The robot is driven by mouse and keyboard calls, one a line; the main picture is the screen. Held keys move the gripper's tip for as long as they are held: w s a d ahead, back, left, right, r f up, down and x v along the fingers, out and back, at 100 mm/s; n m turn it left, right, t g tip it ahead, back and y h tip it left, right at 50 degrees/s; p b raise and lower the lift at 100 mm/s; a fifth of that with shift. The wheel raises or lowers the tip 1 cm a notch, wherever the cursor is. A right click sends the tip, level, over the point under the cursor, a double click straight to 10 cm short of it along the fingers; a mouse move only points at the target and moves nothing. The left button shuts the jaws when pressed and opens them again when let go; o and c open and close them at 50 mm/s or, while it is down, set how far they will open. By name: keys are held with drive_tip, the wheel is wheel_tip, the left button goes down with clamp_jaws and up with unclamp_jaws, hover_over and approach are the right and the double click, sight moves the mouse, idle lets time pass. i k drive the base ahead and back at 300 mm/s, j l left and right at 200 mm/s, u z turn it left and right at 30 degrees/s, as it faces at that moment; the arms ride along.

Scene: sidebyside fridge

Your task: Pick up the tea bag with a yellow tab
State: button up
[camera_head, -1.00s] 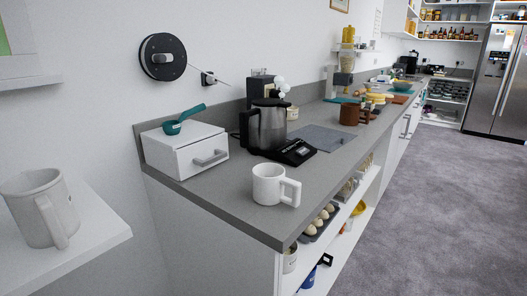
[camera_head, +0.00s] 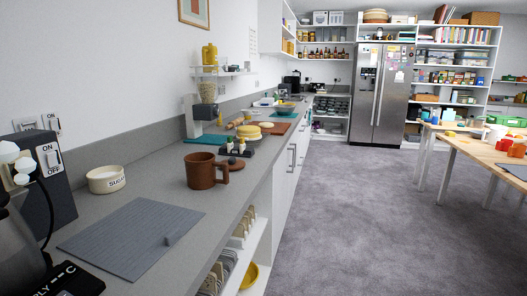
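I cannot make out a tea bag with a yellow tab in the current head view. Small items lie around the yellow stack (camera_head: 248,133) on the counter, too small to identify. My gripper is not in view.
The grey counter (camera_head: 228,200) runs along the left wall, with a brown mug (camera_head: 201,171), a sugar bowl (camera_head: 106,181) and a grey mat (camera_head: 120,238) on it. A steel fridge (camera_head: 380,100) stands at the back. Wooden tables (camera_head: 480,150) are right. The grey carpet (camera_head: 350,215) between is clear.

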sight(242, 147)
drive_tip(key=i+u, duration=0.2)
drive_tip(key=i, duration=0.25)
drive_tip(key=i+l+u, duration=0.2)
drive_tip(key=i, duration=0.3)
drive_tip(key=i+l+u, duration=0.2)
drive_tip(key=i, duration=0.25)
drive_tip(key=i+l, duration=0.35)
drive_tip(key=l, duration=0.2)
drive_tip(key=i+l+z, duration=0.15)
drive_tip(key=i+l, duration=0.2)
drive_tip(key=l, duration=0.15)
drive_tip(key=i+l, duration=0.65)
drive_tip(key=i+l+z, duration=0.15)
drive_tip(key=i, duration=0.25)
drive_tip(key=j, duration=0.25)
drive_tip(key=i+u, duration=0.05)
